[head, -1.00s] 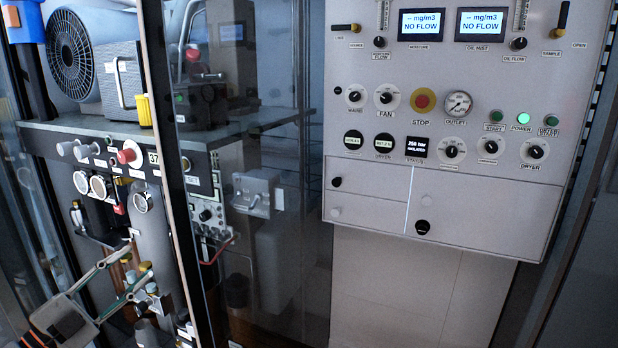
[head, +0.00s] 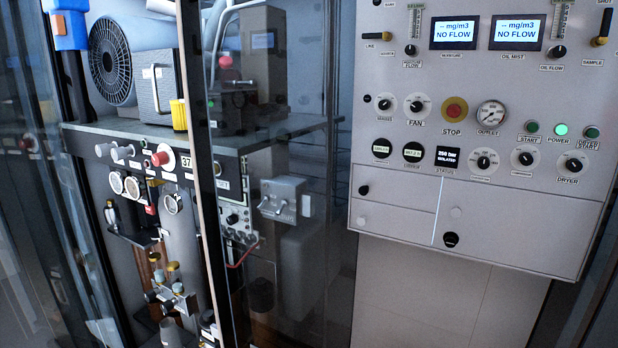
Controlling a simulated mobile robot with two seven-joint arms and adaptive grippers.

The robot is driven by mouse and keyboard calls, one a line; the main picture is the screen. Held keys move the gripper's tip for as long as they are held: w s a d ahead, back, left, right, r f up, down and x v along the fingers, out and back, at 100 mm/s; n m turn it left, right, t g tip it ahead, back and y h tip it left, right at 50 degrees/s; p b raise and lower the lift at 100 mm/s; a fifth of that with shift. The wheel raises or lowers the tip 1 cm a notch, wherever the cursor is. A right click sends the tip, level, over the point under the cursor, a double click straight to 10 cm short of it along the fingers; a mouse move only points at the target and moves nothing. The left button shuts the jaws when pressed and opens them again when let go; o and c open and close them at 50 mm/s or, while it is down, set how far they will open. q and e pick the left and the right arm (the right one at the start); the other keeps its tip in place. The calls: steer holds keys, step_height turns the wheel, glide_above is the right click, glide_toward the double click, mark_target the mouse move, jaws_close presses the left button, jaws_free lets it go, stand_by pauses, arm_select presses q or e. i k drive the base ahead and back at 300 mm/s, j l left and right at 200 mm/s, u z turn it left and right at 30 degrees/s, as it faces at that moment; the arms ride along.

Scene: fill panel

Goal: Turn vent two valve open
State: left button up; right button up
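A cluster of small valves (head: 170,296) sits low at the left in the head view, beside a grey cylinder. It has a pale blue knob (head: 178,287), and yellow caps (head: 172,266) show just above. I cannot read which of these, if any, is the vent two valve. Another row of pale knobs (head: 122,152) and a red knob (head: 162,156) runs under the shelf. Neither of my grippers is in view.
A grey control panel (head: 480,220) with gauges, knobs and two NO FLOW displays fills the right. A dark upright frame post (head: 197,110) and a glass-like panel stand between it and the left bay. A shelf (head: 265,133) carries a fan unit (head: 112,60).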

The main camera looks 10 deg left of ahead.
mark_target(118, 153)
steer(key=u, duration=1.25)
steer(key=i+j, duration=0.1)
steer(key=j, duration=0.2)
steer(key=i+j+u, duration=0.1)
steer(key=j, duration=0.2)
